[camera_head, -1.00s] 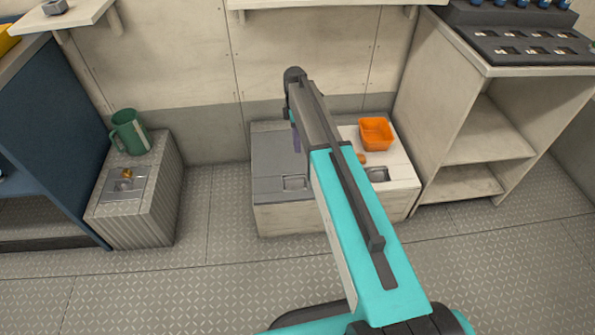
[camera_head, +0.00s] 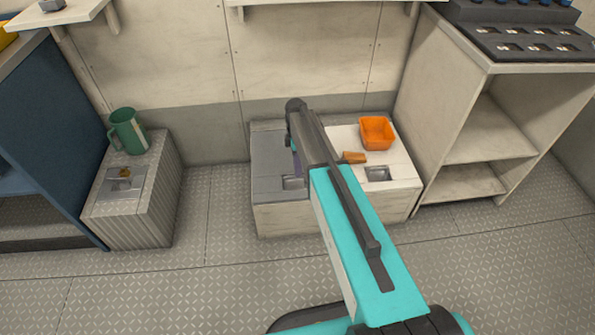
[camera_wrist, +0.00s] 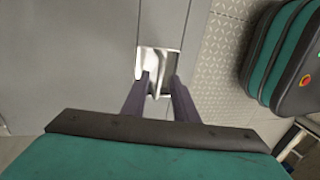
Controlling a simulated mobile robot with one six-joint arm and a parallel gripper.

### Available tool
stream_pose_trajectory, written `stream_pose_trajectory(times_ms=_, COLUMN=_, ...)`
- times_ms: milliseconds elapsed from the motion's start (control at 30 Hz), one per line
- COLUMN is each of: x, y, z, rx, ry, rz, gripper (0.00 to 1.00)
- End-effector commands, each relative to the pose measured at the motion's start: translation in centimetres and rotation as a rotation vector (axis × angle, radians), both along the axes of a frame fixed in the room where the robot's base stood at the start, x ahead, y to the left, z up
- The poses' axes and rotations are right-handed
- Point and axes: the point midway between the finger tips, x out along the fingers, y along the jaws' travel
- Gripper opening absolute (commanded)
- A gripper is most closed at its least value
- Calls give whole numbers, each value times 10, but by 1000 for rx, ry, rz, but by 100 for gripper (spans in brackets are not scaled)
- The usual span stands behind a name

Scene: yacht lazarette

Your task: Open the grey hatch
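The grey hatch (camera_head: 268,160) is the flat lid on the left half of a low white bench, and it lies closed. Its recessed pull (camera_head: 293,183) is near the front edge, partly hidden by my arm. In the wrist view the pull's pale metal recess (camera_wrist: 160,59) lies just ahead of my gripper (camera_wrist: 160,80). The two dark fingers are apart, with part of the pale pull showing between them. I cannot tell if they touch it. In the head view my gripper (camera_head: 297,168) points down over the hatch, mostly hidden behind the arm.
The bench's white right lid (camera_head: 402,172) has its own recessed pull and bears an orange bin (camera_head: 377,133) and an orange-brown handle (camera_head: 354,157). A ribbed box (camera_head: 150,215) with a green mug (camera_head: 127,130) stands left. White shelves (camera_head: 490,135) stand right. The floor in front is clear.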

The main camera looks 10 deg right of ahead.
Motion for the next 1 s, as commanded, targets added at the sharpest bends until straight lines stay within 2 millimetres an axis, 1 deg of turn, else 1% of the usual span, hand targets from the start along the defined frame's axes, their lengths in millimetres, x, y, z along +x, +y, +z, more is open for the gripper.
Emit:
stream_pose_trajectory(times_ms=33, x=-1, y=0, z=-6, rx=0, ry=1, rz=0, gripper=26)
stream_pose_trajectory(times_ms=200, x=-3, y=0, z=-16, rx=0, ry=0, rz=0, gripper=26)
stream_pose_trajectory(times_ms=533, x=-3, y=0, z=-17, rx=0, ry=0, rz=0, gripper=26)
stream_pose_trajectory(times_ms=567, x=-3, y=0, z=-17, rx=0, ry=0, rz=0, gripper=25)
stream_pose_trajectory(times_ms=700, x=-3, y=0, z=-17, rx=0, ry=0, rz=0, gripper=1)
stream_pose_trajectory(times_ms=1000, x=-4, y=0, z=-17, rx=0, ry=0, rz=0, gripper=0)
